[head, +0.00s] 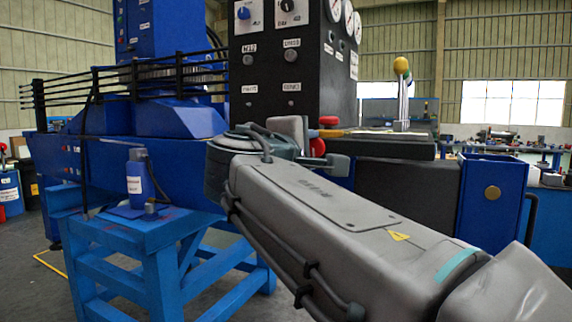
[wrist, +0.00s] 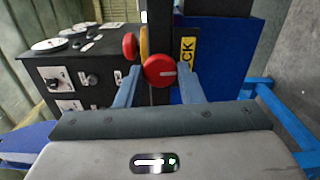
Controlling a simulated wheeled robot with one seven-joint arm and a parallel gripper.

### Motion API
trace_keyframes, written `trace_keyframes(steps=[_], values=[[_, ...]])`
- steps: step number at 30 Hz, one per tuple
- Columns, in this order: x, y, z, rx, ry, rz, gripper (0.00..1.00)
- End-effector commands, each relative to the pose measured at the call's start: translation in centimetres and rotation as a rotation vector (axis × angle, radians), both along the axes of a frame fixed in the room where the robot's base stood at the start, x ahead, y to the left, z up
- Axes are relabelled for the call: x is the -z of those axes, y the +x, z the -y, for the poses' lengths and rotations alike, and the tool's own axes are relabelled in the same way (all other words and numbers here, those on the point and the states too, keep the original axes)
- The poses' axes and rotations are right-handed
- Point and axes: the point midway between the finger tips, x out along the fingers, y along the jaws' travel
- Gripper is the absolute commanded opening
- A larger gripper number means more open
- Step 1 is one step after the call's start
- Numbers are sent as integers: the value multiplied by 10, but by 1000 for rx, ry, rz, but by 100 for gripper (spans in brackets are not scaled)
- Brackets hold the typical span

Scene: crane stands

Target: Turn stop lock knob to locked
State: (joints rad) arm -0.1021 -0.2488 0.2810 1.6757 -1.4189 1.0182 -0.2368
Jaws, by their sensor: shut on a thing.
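A round red knob (wrist: 159,70) with a pale line on its face sits between the two fingers of my gripper (wrist: 160,76) in the wrist view. My gripper is shut on this knob, one finger on each side. The pale line looks about level. A yellow label (wrist: 188,49), partly hidden, reads "CK" beside the knob. In the head view the red knob (head: 318,147) shows between the finger tips of my gripper (head: 314,146), partly covered by my wrist.
A second red knob (wrist: 130,46) stands close to the held one, near a yellow part (wrist: 144,42). A black panel (head: 290,75) with gauges and switches rises behind. A yellow-ball lever (head: 401,66) stands to the right. A blue stand (head: 165,260) is at lower left.

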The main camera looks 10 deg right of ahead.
Motion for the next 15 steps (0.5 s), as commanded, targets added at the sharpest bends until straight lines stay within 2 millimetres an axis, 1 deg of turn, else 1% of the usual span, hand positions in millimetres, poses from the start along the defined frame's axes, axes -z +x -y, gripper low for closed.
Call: trace_keyframes(steps=[1, 6, 15], values=[[3, 0, -1, -2, 16, 12, 12], [2, 0, -1, -2, 58, 41, 12], [0, 0, -1, -2, 79, 56, 12]])
